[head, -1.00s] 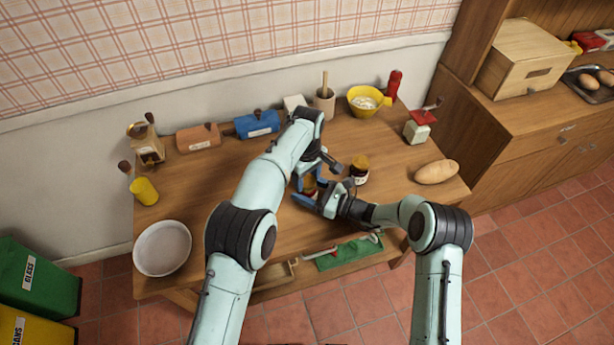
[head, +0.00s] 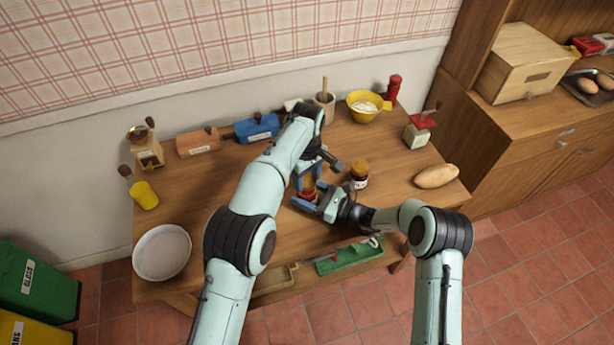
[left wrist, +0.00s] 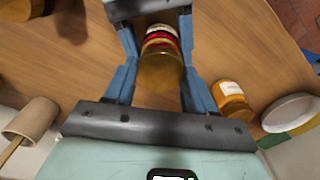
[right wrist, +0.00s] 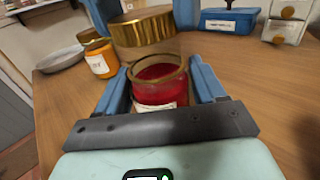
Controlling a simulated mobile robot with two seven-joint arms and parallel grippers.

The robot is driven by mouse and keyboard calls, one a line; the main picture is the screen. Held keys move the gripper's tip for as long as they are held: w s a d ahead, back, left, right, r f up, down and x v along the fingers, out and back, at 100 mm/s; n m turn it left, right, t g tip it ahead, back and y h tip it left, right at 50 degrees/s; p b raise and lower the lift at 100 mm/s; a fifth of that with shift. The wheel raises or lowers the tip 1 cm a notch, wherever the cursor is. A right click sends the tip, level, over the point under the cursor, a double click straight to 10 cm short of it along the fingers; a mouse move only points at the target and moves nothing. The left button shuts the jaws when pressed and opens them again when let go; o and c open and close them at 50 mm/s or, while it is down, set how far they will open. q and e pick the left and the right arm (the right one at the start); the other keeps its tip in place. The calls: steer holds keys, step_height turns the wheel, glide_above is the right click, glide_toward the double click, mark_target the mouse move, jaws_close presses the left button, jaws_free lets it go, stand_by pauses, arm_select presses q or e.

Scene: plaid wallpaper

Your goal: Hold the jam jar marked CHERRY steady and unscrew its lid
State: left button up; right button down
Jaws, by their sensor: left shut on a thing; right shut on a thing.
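The jam jar (right wrist: 160,88) has red contents, a pale label I cannot read and an open glass rim in the right wrist view. My right gripper (right wrist: 160,85) is shut around its sides. The jar stands upright and is partly hidden in the head view (head: 309,193). Its gold lid (right wrist: 143,32) is above and apart from the rim. My left gripper (left wrist: 160,62) is shut on the lid (left wrist: 160,72), with the jar below it. In the head view, the left gripper (head: 308,180) is just above the right gripper (head: 312,198).
A dark jar (head: 359,177) with a gold lid stands close to the right. An orange jar (left wrist: 231,100) stands on the other side, near a white bowl (head: 162,252).

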mark_target(307, 180)
arm_select(q)
steer(key=shift+r, duration=2)
arm_select(e)
jaws_free()
